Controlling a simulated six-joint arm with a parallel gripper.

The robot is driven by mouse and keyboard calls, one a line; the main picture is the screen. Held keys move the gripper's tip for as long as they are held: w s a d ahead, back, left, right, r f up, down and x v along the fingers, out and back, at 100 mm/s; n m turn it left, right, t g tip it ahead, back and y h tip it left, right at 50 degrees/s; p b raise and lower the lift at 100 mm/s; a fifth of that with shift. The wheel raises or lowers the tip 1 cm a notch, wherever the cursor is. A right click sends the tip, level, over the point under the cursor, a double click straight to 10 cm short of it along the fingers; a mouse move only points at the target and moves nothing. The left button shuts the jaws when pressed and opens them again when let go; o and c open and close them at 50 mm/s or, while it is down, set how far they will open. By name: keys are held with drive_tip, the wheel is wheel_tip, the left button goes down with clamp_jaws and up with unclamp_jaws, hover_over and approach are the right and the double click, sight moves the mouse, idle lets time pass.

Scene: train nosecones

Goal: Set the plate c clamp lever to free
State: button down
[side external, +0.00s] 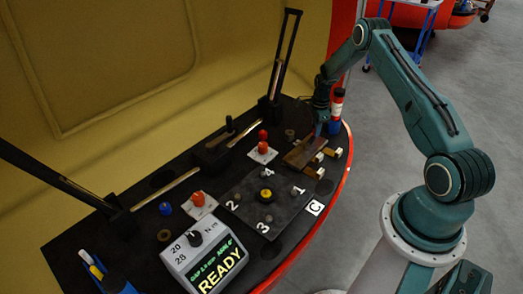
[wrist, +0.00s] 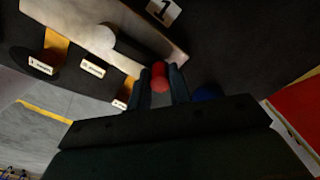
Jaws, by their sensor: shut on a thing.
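Plate c is the dark square plate (side external: 245,198) beside a C label (side external: 315,207) in the side view. It carries number tags and a yellow-ringed centre knob (side external: 265,196). My gripper (side external: 322,128) is low at the bench's right end, beyond the brown plate (side external: 301,153). In the wrist view my gripper (wrist: 162,88) is shut on a small red knob (wrist: 160,75), held between the fingertips. The arm hides this knob in the side view. I cannot tell whether it is the clamp lever's end, or the lever's setting.
A red-capped bottle (side external: 337,102) stands close beside my gripper. Small labelled blocks (side external: 314,172) sit at the bench's right edge. Red knobs on white bases (side external: 262,150) and a READY display box (side external: 208,256) stand farther left. A large yellow panel (side external: 150,70) rises behind.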

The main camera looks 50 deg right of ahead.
drive_tip(key=shift+s+m, duration=0.4)
drive_tip(key=shift+m, duration=0.3)
drive_tip(key=c, duration=1.3)
unclamp_jaws()
drive_tip(key=shift+r, duration=0.15)
wheel_tip(320, 180, up, 14)
drive_tip(key=shift+f, duration=0.2)
drive_tip(key=shift+r, duration=0.1)
